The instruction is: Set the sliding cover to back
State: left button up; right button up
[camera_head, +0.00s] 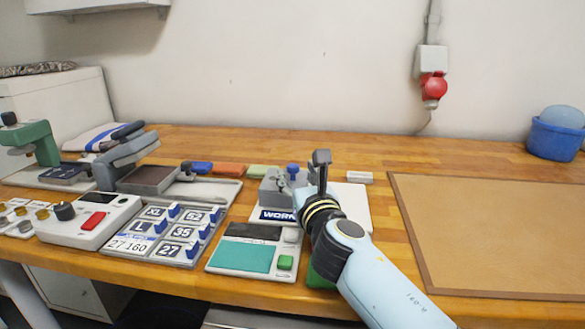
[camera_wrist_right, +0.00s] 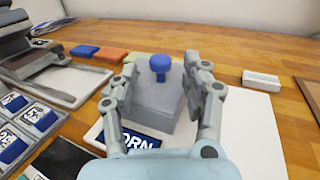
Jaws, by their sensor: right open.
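The sliding cover is a grey block (camera_head: 270,190) with a blue knob (camera_head: 293,170) on top. It sits on a white base with a blue "WORN" label (camera_head: 277,215). In the right wrist view the grey cover (camera_wrist_right: 155,105) and its blue knob (camera_wrist_right: 159,65) lie between the fingers of my right gripper (camera_wrist_right: 162,78). The fingers are apart, one on each side of the block; I cannot tell whether they touch it. In the head view my right gripper (camera_head: 306,178) is at the right of the cover and hides part of it. My left gripper is not in view.
A device with a teal panel (camera_head: 243,256) stands in front, and a numbered-tile tray (camera_head: 165,237) and a grey press (camera_head: 130,155) are at left. A white block (camera_head: 360,177) lies behind at right. A brown mat (camera_head: 490,235) leaves free room at right.

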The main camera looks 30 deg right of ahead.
aim_at(295, 170)
jog(key=x, duration=0.4)
jog(key=shift+w+f, duration=0.1)
jog(key=shift+w, duration=0.15)
jog(key=shift+c, duration=1.8)
grip_shut()
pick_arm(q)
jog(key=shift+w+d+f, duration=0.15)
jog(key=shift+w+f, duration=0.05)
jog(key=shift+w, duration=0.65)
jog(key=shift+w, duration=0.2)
pick_arm(e)
jog(key=shift+d+f, duration=0.15)
